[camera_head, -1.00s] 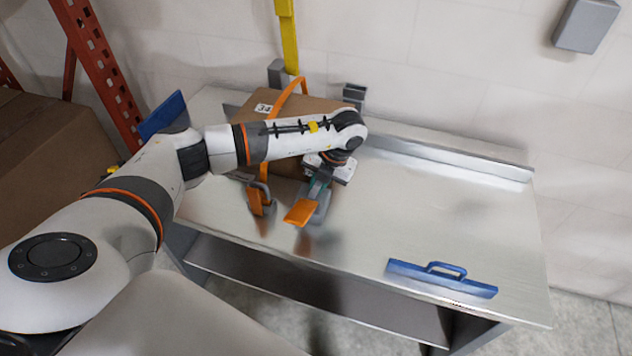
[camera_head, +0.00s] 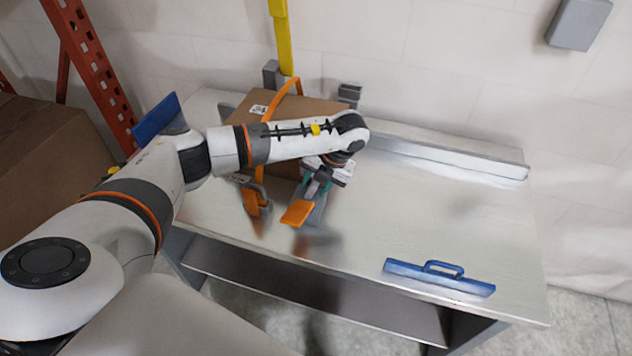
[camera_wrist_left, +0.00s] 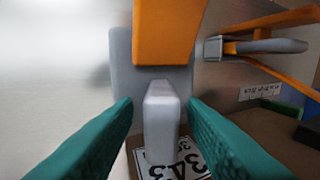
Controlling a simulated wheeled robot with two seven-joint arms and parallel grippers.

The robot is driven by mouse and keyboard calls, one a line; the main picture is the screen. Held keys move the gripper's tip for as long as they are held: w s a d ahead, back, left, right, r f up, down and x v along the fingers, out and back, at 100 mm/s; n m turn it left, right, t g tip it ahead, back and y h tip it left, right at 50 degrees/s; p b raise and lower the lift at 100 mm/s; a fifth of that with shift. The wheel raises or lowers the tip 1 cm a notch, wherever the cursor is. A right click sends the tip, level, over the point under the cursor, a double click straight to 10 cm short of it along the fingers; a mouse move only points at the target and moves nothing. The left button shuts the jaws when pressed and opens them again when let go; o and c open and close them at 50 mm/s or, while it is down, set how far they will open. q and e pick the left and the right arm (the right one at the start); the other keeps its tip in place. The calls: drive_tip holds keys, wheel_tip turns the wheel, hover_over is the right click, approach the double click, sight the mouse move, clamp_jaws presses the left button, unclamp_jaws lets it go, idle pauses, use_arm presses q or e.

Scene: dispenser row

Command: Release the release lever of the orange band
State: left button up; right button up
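The orange band (camera_head: 259,172) runs over a brown box (camera_head: 318,108) and down its front. It ends near the table at a grey looped handle (camera_head: 264,194), which also shows in the left wrist view (camera_wrist_left: 262,46). Just right of it stands a grey fitting (camera_head: 317,213) with a flat orange tab (camera_head: 298,212); the tab also shows in the wrist view (camera_wrist_left: 168,32). My left gripper (camera_head: 314,189) is over this fitting. Its teal fingers (camera_wrist_left: 160,108) are open, one on each side of a grey upright piece (camera_wrist_left: 162,115), with gaps showing. I cannot tell which part is the lever.
The metal table (camera_head: 420,210) is clear to the right, except for a blue handled tool (camera_head: 440,277) near its front edge. A yellow strip (camera_head: 285,40) hangs behind the box. An orange rack post (camera_head: 92,75) and a large carton (camera_head: 45,150) are at the left.

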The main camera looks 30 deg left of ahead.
use_arm(q)
drive_tip(key=b+v, duration=0.2)
drive_tip(key=v, duration=1)
drive_tip(key=shift+d, duration=0.1)
